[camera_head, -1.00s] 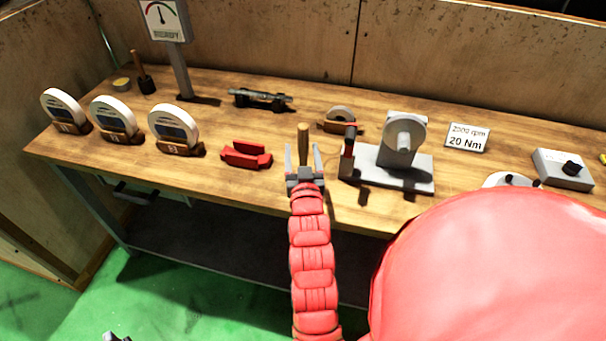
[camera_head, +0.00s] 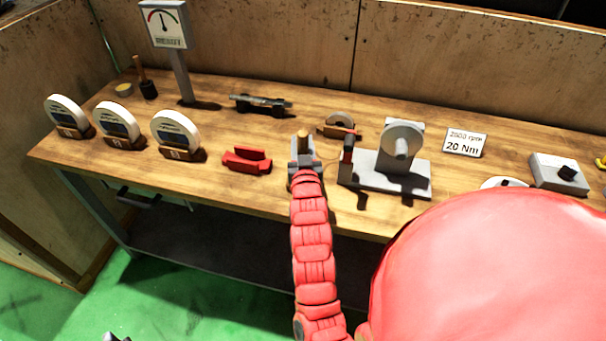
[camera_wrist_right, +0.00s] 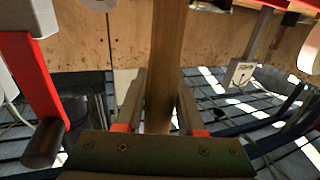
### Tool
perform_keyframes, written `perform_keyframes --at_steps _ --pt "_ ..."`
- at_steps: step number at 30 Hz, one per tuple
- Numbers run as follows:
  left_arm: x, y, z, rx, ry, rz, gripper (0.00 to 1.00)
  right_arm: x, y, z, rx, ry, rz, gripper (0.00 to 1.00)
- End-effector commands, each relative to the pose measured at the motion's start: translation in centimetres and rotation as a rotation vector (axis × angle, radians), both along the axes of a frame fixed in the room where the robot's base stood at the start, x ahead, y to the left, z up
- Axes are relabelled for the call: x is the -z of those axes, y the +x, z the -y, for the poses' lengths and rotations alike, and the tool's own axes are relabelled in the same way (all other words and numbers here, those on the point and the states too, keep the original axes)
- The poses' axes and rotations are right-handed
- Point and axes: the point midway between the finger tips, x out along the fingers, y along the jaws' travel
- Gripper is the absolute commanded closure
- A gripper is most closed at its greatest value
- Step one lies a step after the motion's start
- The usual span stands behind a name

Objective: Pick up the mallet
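The mallet (camera_head: 303,134) stands at the front middle of the workbench, and only its upright wooden handle shows in the head view; its head is hidden behind my gripper. My right gripper (camera_head: 303,158) is around the handle, its fingers close together on either side. In the right wrist view the wooden handle (camera_wrist_right: 166,60) runs between the two fingers of my right gripper (camera_wrist_right: 162,90), which look shut on it. A small grey tip at the bottom left edge of the head view looks like my left gripper (camera_head: 115,337); its state does not show.
A red holder (camera_head: 246,160) lies left of my right gripper. The grey grinder (camera_head: 385,172) stands close on its right. Behind are a dark fixture (camera_head: 260,104) and a half-disc piece (camera_head: 339,124). Several round dials (camera_head: 176,131) and a gauge (camera_head: 166,24) stand at left.

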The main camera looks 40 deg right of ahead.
Motion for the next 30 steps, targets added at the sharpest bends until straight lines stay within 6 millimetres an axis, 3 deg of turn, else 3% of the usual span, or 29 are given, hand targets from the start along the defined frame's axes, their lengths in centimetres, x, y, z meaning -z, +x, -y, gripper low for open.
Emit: perform_keyframes --at_steps 1,6,30 --pt "0.0 -0.01 0.0 0.0 0.0 0.0 0.5 0.0 0.0 -0.01 0.0 0.0 0.0 0.73" --pt "0.0 0.0 0.0 0.0 0.0 0.0 0.5 0.01 0.0 -0.02 0.0 0.0 0.0 1.0" --pt "0.0 0.0 0.0 0.0 0.0 0.0 0.5 0.03 0.0 -0.04 -0.001 0.001 -0.001 1.0"
